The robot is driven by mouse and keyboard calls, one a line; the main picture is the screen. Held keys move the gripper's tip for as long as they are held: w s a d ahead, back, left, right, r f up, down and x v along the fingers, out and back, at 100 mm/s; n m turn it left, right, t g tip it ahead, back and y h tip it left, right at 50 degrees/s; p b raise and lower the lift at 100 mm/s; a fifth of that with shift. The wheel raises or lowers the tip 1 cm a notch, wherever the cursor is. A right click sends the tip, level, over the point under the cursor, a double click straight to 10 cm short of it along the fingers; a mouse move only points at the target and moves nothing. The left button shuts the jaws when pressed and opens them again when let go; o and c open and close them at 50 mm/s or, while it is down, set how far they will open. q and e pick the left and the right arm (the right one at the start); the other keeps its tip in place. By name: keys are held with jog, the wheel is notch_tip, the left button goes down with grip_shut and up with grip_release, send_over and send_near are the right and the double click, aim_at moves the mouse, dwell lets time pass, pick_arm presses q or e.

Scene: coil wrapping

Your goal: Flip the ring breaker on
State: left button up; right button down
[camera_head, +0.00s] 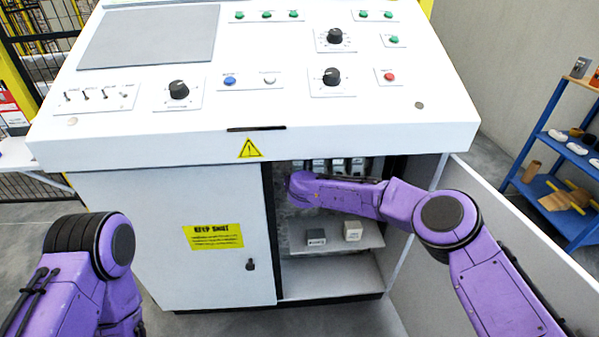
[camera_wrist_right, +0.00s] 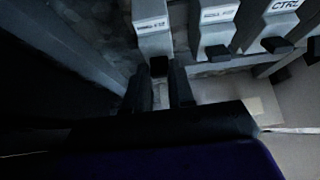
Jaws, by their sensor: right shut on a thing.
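A row of grey breakers (camera_head: 338,165) sits inside the open right half of the cabinet, under the desk. In the right wrist view a breaker (camera_wrist_right: 152,22) with a small blurred label has a black lever (camera_wrist_right: 158,66) at its lower end. My right gripper (camera_wrist_right: 159,78) has its two dark fingers on either side of this lever, shut on it. More breakers stand to the right, one (camera_wrist_right: 217,28) with an unclear label and one (camera_wrist_right: 280,18) marked CTRL. I cannot read which label says ring. In the head view my right forearm hides the gripper. My left gripper is out of view.
The cabinet's left door (camera_head: 215,240) is closed. The right door (camera_head: 520,235) stands open beside my right arm. The control desk (camera_head: 330,115) overhangs the opening.

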jog(key=shift+r+g+p, duration=0.1)
jog(key=shift+g+p, duration=0.2)
jog(key=c, duration=1)
grip_release()
jog(key=shift+o, duration=0.2)
jog(key=s+b, duration=0.1)
jog(key=s, duration=1.2)
jog(key=shift+r, duration=0.3)
